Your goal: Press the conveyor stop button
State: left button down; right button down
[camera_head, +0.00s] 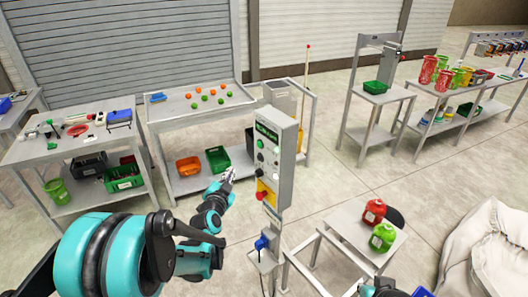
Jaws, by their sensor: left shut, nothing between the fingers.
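A grey control box (284,153) stands upright on a post in the middle of the view. Its front has a dark display with green markings at the top (267,132) and a column of small round buttons below. A red mushroom button (262,196) sits on a yellow plate at the lower front; I take it as the stop button. My left gripper (229,174) is shut and empty, just left of the box front and a little above the red button. I see no clear contact with the box. A part of my right arm shows at the bottom edge; its fingers are not clear.
A small table (352,232) with a red and a green container stands to the right of the post. A blue plug (261,244) sits on the post below the box. Shelved tables with bins stand behind.

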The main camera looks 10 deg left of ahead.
aim_at(260, 158)
pick_arm(q)
jog(key=shift+w+a, duration=0.1)
jog(key=shift+w, duration=0.1)
dwell(0.3)
jog(key=w+d, duration=0.6)
jog(key=shift+w, duration=0.2)
dwell(0.4)
jog(key=shift+d, duration=0.1)
dwell(1.1)
jog(key=shift+w+d, duration=0.2)
jog(key=shift+w, duration=0.1)
